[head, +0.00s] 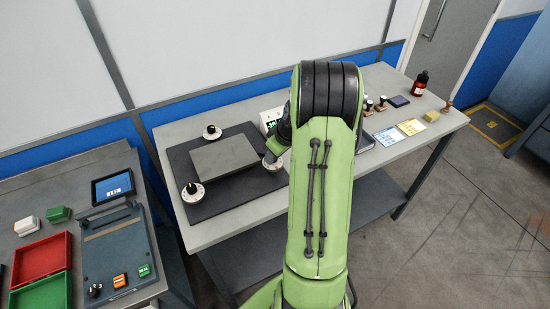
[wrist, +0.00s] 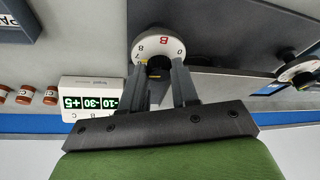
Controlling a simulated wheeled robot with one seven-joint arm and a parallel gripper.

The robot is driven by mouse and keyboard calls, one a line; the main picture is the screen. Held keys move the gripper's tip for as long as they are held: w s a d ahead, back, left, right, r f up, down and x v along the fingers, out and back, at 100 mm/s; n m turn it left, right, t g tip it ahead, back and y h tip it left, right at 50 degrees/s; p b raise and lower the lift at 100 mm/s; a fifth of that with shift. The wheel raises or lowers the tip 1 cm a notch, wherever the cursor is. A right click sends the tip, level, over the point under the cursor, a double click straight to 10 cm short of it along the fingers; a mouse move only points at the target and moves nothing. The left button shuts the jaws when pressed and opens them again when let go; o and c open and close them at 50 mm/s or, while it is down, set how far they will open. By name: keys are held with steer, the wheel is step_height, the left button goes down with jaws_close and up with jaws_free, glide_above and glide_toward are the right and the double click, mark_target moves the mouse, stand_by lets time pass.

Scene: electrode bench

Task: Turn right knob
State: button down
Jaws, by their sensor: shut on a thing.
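The right knob (head: 275,164) stands at the right of the grey plate on the dark mat, partly hidden by my arm in the head view. In the wrist view the knob's white dial (wrist: 157,42) carries a red B with the figures 7, 8 and 0 near its rim. My gripper (wrist: 161,66) is shut on the knob, one finger on each side of its black grip.
A white display box (wrist: 92,101) with green digits stands close to my gripper. The raised grey plate (head: 224,157) lies between the knobs. Stamps, cards and a dark red bottle (head: 420,83) sit on the bench's right. A second bench with trays (head: 42,260) stands at left.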

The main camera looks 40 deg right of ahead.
steer(key=m+h+b, duration=0.1)
steer(key=m, duration=0.2)
steer(key=shift+a+m+h+b, duration=0.15)
steer(key=shift+m+h+b, duration=0.15)
steer(key=shift+b, duration=0.05)
steer(key=shift+a+m+g+h+b, duration=0.1)
steer(key=shift+m+g+h+b, duration=0.35)
steer(key=shift+m, duration=1.35)
steer(key=c, duration=0.8)
jaws_free()
steer(key=shift+c, duration=0.2)
steer(key=shift+r, duration=0.1)
steer(key=p+v, duration=0.3)
steer(key=v, duration=1.2)
steer(key=shift+a+r, duration=0.2)
steer(key=shift+a, duration=0.05)
steer(key=shift+s, duration=0.15)
